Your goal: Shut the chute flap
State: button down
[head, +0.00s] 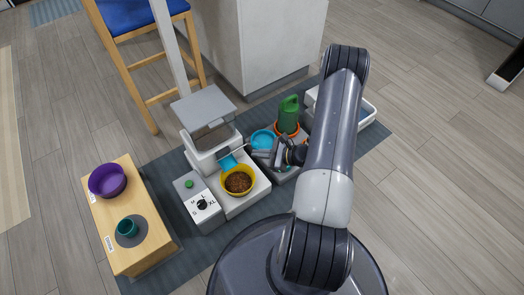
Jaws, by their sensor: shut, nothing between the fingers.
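The feeder (207,152) is a white unit with a grey lid raised over its hopper. A light-blue piece that looks like the chute flap (228,163) sticks out from the feeder's front above a yellow bowl (253,184) of brown kibble. It appears tilted outward; its exact angle is too small to tell. My gripper (254,155) is shut and empty, just right of the light-blue piece. I cannot tell whether it touches anything there.
A control box (202,207) with a dial and green button stands left of the yellow bowl. A blue bowl (263,139) and green jug (289,113) are behind my gripper. A wooden stand (140,205) holds a purple bowl (107,181) and teal cup (128,227).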

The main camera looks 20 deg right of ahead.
jog(key=s+d+f+m+t+h+p, duration=0.1)
jog(key=s+d+f+m+t+h, duration=0.2)
jog(key=f, duration=0.9)
jog(key=d+m+t+h, duration=0.1)
jog(key=d+m+h, duration=0.2)
jog(key=d+m, duration=0.2)
jog(key=shift+d+f, duration=0.25)
jog(key=shift+d, duration=0.25)
jog(key=w+r+b+x, duration=0.1)
jog(key=r+b+x, duration=0.1)
jog(key=x, duration=1)
jog(key=shift+w+a+r+b, duration=0.15)
jog(key=shift+w+a+b, duration=0.2)
jog(key=shift+b, duration=0.4)
jog(key=shift+d+r, duration=0.1)
